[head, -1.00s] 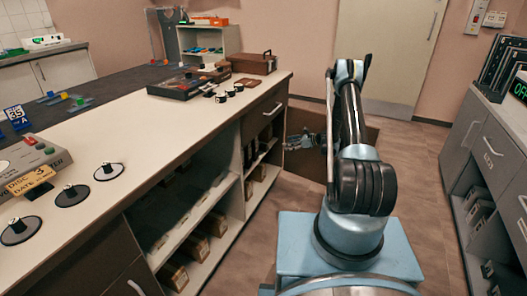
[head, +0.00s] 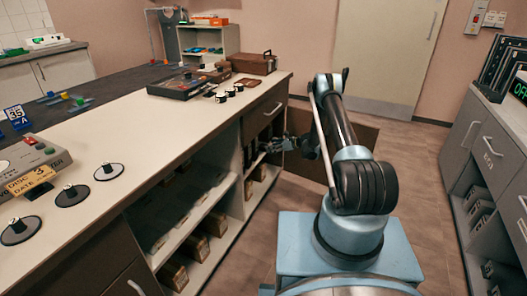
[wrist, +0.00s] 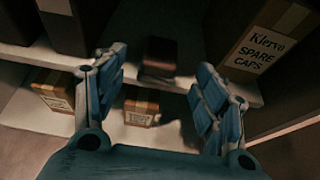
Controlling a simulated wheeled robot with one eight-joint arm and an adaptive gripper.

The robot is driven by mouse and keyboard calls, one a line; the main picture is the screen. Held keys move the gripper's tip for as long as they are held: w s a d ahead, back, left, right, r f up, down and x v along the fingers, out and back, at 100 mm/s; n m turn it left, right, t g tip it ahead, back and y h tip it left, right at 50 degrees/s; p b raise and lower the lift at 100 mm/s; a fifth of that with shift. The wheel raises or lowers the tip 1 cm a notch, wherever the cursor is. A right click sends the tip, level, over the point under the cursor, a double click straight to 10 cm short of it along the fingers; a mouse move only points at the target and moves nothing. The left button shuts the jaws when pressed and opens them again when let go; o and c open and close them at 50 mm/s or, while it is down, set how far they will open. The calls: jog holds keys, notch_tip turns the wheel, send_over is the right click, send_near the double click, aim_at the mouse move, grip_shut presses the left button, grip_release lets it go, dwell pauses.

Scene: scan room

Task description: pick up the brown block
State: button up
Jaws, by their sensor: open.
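A small dark brown block (wrist: 159,54) sits on a pale shelf inside the cabinet, near the shelf's front edge, in the wrist view. My gripper (wrist: 157,85) is open and empty. Its two blue fingers are spread to the left and right of the block, which shows ahead between them, apart from both. In the head view my gripper (head: 272,145) is at the cabinet's open compartment. I cannot make out the block in the head view.
A box labelled "Klervo SPARE CAPS" (wrist: 263,42) stands right of the block. Dark upright items (wrist: 85,25) stand left. Cardboard boxes (wrist: 140,107) are on a lower shelf. An open cabinet door (head: 357,142) stands behind my arm.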

aim_at(263, 148)
jog(key=shift+r+x, duration=0.1)
jog(key=shift+x, duration=1.15)
jog(key=shift+r+x, duration=0.15)
jog(key=shift+x, duration=1.1)
jog(key=shift+a, duration=0.1)
jog(key=c, duration=1.2)
